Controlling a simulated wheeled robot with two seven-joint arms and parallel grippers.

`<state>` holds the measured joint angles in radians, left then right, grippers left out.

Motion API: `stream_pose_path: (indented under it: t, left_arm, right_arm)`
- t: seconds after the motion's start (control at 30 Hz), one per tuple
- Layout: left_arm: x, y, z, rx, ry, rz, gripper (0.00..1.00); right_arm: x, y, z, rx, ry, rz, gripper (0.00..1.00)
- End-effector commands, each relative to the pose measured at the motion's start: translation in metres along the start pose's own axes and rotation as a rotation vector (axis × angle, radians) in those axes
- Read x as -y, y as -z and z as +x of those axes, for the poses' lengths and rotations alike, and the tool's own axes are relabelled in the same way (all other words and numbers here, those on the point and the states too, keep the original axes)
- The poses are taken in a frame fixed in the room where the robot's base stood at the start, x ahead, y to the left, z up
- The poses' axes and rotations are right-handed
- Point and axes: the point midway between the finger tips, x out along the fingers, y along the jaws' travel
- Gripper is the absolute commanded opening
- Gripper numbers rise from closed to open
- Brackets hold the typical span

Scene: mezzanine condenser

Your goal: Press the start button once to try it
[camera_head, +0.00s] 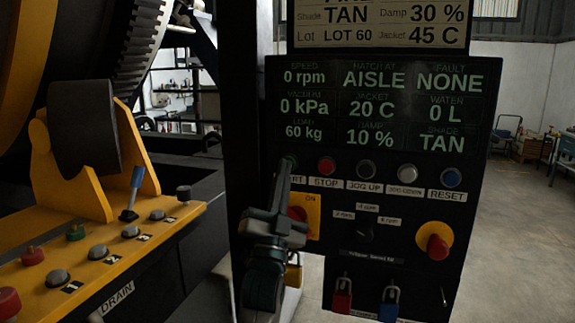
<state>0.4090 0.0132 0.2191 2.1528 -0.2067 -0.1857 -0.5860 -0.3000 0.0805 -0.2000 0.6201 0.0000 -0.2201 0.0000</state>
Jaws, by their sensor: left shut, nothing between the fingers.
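The start button (291,161) is dark green, at the left end of the button row on the black control panel (345,262). Only part of it shows, and its label is mostly covered, with "RT" readable. My left gripper (284,176) is shut and empty, pointing up and inward at the panel. Its tips overlap the start button's lower edge in the picture; I cannot tell whether they touch it. The panel display reads 0 rpm, AISLE and FAULT NONE. My right gripper is not in view.
The red stop button (326,166) sits just right of start. A red knob on yellow (437,241) is lower right. Padlocks (341,296) hang below. A yellow ledge (95,262) with buttons and a blue-handled lever (133,190) stands left. Open floor lies right.

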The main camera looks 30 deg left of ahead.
Motion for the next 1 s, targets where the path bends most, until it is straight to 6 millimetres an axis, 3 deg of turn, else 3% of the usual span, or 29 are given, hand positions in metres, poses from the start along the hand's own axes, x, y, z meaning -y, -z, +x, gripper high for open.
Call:
stream_pose_path:
  t: [0.67,1.0]
  left_arm:
    - [-0.0014,-0.0016,0.0021,0.0,0.0,0.0,0.0]
    - [0.0048,0.0047,-0.0065,0.001,-0.001,0.001,0.0]
  right_arm:
    - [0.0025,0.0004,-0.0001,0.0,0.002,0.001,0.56]
    - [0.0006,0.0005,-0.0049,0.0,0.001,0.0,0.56]
